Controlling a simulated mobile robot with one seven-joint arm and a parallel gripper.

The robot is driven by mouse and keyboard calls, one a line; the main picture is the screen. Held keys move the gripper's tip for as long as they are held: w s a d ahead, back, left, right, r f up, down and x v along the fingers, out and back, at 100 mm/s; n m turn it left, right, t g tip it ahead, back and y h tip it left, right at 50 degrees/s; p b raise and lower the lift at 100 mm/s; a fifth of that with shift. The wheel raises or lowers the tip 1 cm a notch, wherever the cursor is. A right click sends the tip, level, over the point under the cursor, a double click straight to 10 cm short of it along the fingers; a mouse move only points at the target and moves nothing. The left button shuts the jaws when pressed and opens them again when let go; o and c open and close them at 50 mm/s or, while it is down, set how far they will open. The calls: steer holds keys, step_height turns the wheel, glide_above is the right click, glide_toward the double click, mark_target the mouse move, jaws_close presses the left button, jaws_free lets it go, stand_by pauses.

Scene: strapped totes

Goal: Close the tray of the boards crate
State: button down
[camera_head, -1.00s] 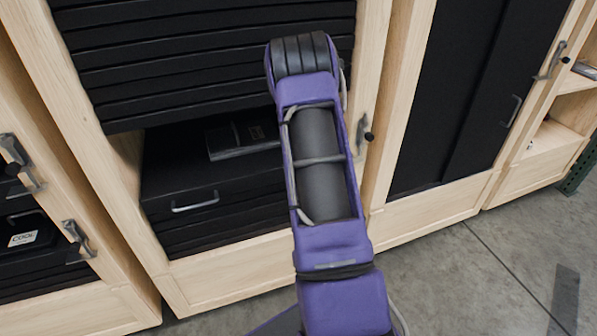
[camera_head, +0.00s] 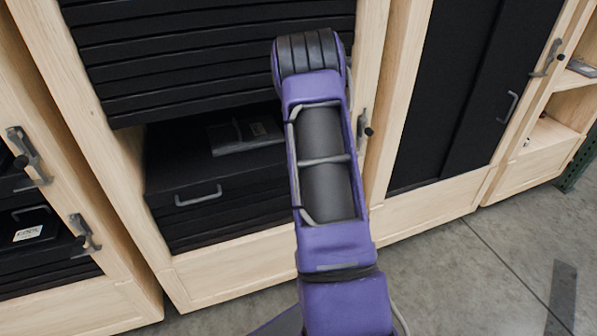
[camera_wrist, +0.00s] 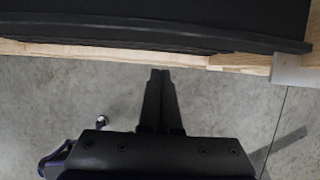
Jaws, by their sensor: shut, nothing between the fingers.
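The wooden crate in the middle of the head view (camera_head: 225,272) holds stacked black trays. One black tray with a grey bar handle (camera_head: 165,180) shows below a gap under the upper stack. A dark flat item (camera_head: 228,148) lies on top of it. No label naming the boards crate is readable. My gripper is hidden behind my purple arm in the head view. In the wrist view my gripper (camera_wrist: 160,74) is shut and empty, over the floor. Its tips are just short of a pale wooden edge and a black tray-like panel (camera_wrist: 150,20) and appear apart from them.
Another wooden crate (camera_head: 135,300) with latches and black trays stands at left. A crate with tall black panels (camera_head: 425,130) stands at right, then an open wooden shelf (camera_head: 545,150). A latch (camera_head: 363,130) sits on the middle crate's right post. Grey floor (camera_head: 455,275) in front is clear.

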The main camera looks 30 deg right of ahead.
steer(key=p+v, duration=0.1)
steer(key=v, duration=0.9)
steer(key=shift+s, duration=0.3)
steer(key=shift+a, duration=0.1)
